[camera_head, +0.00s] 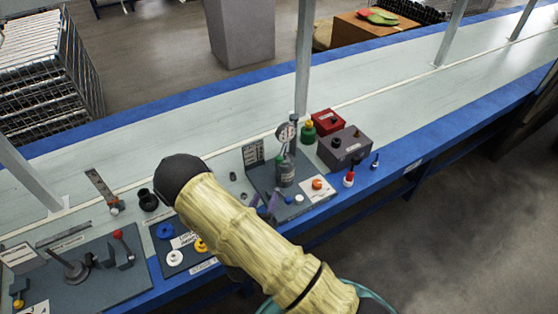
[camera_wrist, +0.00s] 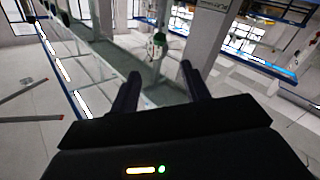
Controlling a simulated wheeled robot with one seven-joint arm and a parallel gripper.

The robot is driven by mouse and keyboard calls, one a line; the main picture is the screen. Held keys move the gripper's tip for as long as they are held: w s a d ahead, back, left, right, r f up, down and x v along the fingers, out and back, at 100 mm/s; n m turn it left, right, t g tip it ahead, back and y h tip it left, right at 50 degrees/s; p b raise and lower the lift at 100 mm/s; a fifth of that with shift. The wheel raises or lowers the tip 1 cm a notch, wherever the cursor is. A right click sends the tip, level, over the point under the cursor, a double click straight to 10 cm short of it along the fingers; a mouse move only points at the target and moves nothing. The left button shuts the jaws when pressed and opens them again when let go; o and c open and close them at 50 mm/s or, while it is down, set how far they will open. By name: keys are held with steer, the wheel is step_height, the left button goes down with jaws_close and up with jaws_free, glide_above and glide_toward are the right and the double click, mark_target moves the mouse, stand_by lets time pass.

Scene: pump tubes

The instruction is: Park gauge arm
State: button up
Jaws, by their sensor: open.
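The round white dial gauge (camera_head: 286,132) is held beside an upright grey post (camera_head: 294,120) at the back of a dark station plate (camera_head: 318,197). It appears to sit above a grey-green bottle (camera_head: 285,173) on that plate; their exact contact is unclear. My gripper (camera_wrist: 161,69) shows in the wrist view with its two dark fingers spread and nothing between them. A green-topped bottle (camera_wrist: 158,46) appears beyond the fingers, apart from them. In the head view my sleeved arm hides part of the bench in front of the station.
A red box (camera_head: 328,121) and a grey box (camera_head: 345,148) stand right of the station. At left is a plate with a red-knobbed lever (camera_head: 122,243). The bench's far strip is clear.

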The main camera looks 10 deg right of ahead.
mark_target(278, 163)
steer(key=p+x, duration=0.3)
steer(key=x, duration=1.4)
steer(key=shift+w+d+p, duration=0.1)
steer(key=shift+w+p, duration=0.1)
steer(key=shift+p, duration=0.1)
steer(key=shift+c, duration=0.2)
jaws_close()
